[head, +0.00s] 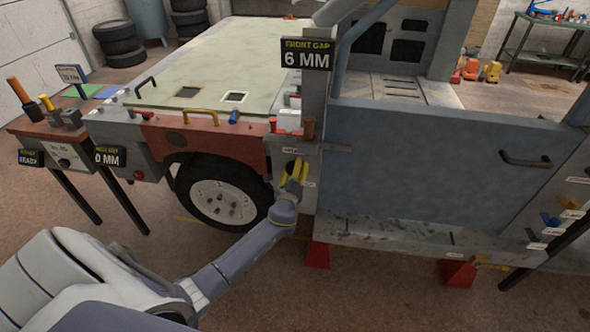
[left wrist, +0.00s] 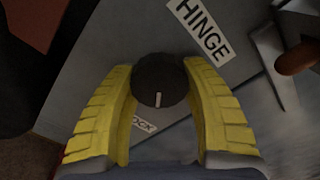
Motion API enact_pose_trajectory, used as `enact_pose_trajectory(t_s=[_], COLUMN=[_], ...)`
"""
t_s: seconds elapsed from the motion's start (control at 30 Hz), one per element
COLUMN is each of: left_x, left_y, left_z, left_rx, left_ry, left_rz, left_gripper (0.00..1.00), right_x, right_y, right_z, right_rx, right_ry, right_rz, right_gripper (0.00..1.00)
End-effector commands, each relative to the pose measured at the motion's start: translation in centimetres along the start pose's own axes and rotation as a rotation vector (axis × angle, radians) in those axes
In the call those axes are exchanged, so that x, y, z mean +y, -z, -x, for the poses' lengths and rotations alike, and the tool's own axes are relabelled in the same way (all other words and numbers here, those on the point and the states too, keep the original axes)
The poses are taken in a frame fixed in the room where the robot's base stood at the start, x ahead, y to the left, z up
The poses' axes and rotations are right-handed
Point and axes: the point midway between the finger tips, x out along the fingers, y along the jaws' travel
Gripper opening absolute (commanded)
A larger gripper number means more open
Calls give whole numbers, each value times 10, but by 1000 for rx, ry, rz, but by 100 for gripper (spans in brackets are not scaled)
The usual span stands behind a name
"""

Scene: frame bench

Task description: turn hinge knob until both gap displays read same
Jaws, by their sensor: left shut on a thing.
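The hinge knob (left wrist: 160,80) is a round black knob with a white pointer line, below a HINGE label (left wrist: 203,32) in the left wrist view. My left gripper (left wrist: 162,100) has its yellow fingers on either side of the knob, shut on it. In the head view the gripper (head: 293,174) is at the grey pillar, left of the blue door (head: 430,165), and covers the knob. The front gap display (head: 306,54) reads 6 MM. A second display (head: 109,157) at the left reads 0 MM; its heading is too small to read. My right gripper is not in view.
A label ending in OCK (left wrist: 142,124) sits below the knob. A brown-red handle (left wrist: 298,57) sticks out to its right. The wheel (head: 222,192) is left of my gripper, and a side table (head: 50,124) stands farther left.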

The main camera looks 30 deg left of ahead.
Motion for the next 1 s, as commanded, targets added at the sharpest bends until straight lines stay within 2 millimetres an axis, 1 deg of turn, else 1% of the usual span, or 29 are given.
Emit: enact_pose_trajectory(t_s=[0.27,0.8,1.0], left_x=[0,-2,-3], left_y=[1,0,0], left_z=[0,0,0], left_rx=[0,0,0], left_ry=[-1,-1,-1], left_rz=[67,473,591], left_gripper=[18,18,18], right_x=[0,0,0], right_y=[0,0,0], right_z=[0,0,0], right_rx=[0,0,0], right_ry=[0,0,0], right_rz=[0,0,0], right_gripper=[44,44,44])
